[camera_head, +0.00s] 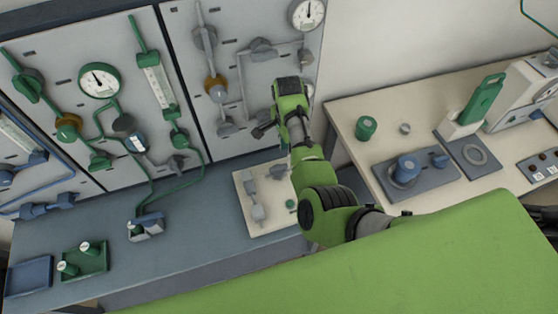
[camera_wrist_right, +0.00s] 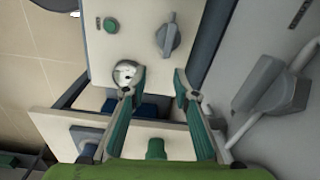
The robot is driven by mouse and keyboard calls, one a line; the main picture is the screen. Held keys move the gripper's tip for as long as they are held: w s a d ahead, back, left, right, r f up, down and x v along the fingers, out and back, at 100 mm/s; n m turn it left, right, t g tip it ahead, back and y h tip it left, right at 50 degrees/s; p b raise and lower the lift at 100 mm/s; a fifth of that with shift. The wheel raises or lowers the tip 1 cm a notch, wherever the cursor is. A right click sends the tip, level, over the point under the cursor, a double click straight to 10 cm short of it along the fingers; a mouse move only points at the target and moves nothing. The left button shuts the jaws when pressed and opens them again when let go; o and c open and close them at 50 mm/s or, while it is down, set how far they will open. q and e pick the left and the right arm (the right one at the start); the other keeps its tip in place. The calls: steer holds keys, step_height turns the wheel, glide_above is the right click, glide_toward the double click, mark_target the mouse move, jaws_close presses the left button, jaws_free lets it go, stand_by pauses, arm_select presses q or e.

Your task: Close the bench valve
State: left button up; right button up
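A pale plate (camera_head: 270,222) lies on the blue-grey bench. It carries a grey lever-shaped handle (camera_head: 278,172), seemingly the bench valve, a grey fitting (camera_head: 256,212) and a small green button (camera_head: 290,204). In the right wrist view, a grey knob with a raised grip (camera_wrist_right: 168,38) sits on a pale panel, beside a green button (camera_wrist_right: 110,25) and a round metallic part (camera_wrist_right: 127,72). My right gripper (camera_wrist_right: 159,75) is open and its fingers are apart with nothing held. The knob lies beyond the fingertips. My right arm hides part of the plate in the head view. My left gripper is not in view.
Wall panels with pipes, gauges (camera_head: 99,81) and valves stand behind the bench. A blue tray (camera_head: 30,275) and a green tray (camera_head: 86,260) sit at left. A pale table (camera_head: 345,108) with equipment stands at right.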

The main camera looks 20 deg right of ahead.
mark_target(279, 166)
step_height(279, 166, up, 3)
steer(key=w+a+m, duration=0.1)
steer(key=w+a, duration=0.1)
steer(key=f+b, duration=0.5)
steer(key=f, duration=0.1)
steer(key=f+b, duration=0.6)
steer(key=f, duration=0.1)
steer(key=shift+s+f, duration=0.2)
steer(key=shift+f, duration=0.1)
jaws_close()
